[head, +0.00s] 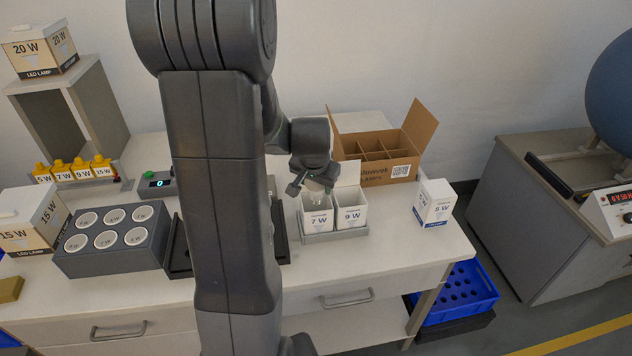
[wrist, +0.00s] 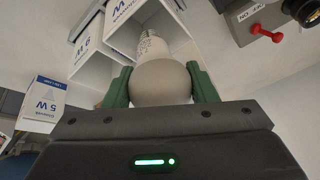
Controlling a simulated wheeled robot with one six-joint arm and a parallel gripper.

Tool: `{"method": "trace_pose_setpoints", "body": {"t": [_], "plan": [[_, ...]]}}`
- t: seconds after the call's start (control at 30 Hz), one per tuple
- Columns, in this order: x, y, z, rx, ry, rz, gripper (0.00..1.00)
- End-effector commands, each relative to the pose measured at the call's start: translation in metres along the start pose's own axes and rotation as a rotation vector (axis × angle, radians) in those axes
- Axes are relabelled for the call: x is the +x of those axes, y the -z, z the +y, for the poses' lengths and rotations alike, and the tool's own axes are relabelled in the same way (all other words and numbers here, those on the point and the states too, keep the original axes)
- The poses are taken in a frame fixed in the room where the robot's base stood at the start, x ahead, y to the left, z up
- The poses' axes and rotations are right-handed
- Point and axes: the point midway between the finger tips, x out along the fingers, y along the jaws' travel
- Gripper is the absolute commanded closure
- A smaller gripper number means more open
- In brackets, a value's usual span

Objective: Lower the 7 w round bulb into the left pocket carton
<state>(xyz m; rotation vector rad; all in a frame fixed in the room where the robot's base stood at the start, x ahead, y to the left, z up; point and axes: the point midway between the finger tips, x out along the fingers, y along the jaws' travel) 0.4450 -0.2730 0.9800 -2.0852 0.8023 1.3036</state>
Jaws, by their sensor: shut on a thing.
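My gripper (head: 313,186) is shut on a round white bulb (wrist: 160,82), its green fingers on either side of the globe in the wrist view. The bulb's narrower printed neck points away from the gripper, toward the open cartons. In the head view the bulb (head: 318,199) hangs at the mouth of the left pocket carton (head: 317,230), a white box marked 7 W. Its 7 W carton also shows in the wrist view (wrist: 124,12). I cannot tell whether the bulb's tip is inside the mouth. The 9 W carton (head: 351,217) stands beside it on the right.
A 5 W carton (head: 435,203) stands to the right on the bench. A brown divided box (head: 388,172) with raised flaps is behind the cartons. A grey block with several round cups (head: 112,250) is at the left. My arm hides the middle of the bench.

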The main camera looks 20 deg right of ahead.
Motion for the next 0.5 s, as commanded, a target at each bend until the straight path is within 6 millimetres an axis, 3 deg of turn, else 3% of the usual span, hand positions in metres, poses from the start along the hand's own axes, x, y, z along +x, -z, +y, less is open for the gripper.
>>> {"method": "trace_pose_setpoints", "body": {"t": [0.5], "plan": [[0.026, -0.011, 0.004, 0.0, 0.0, 0.0, 0.74]]}}
